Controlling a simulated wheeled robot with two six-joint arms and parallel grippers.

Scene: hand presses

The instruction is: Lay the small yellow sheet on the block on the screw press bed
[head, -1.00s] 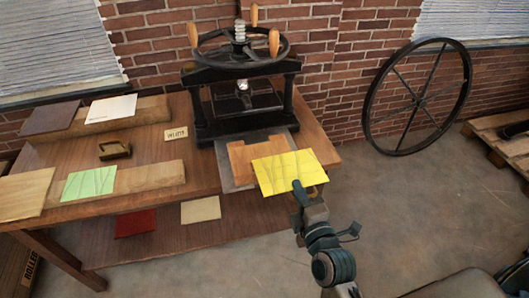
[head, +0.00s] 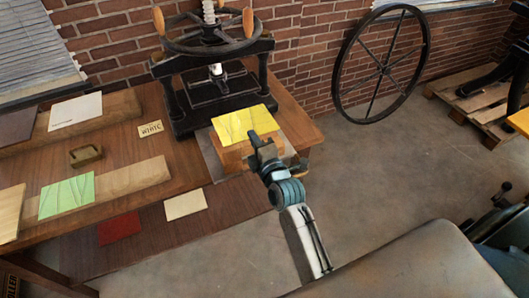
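The small yellow sheet (head: 245,123) has wavy lines on it and lies flat over the wooden block (head: 234,158) on the screw press bed (head: 212,160). It hides most of the block's top; I cannot tell whether it touches the block. My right gripper (head: 257,138) is at the sheet's near edge and looks shut on it, though the fingertips are small and partly hidden. The black screw press (head: 190,98) with its wheel (head: 210,32) stands just behind. My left gripper is not in view.
A green sheet (head: 67,196) lies on a board at the left, with a white card (head: 75,110) behind. A brass-coloured tool (head: 86,156) and a label (head: 150,129) lie on the table. Red (head: 119,228) and cream (head: 186,204) sheets lie on the lower shelf.

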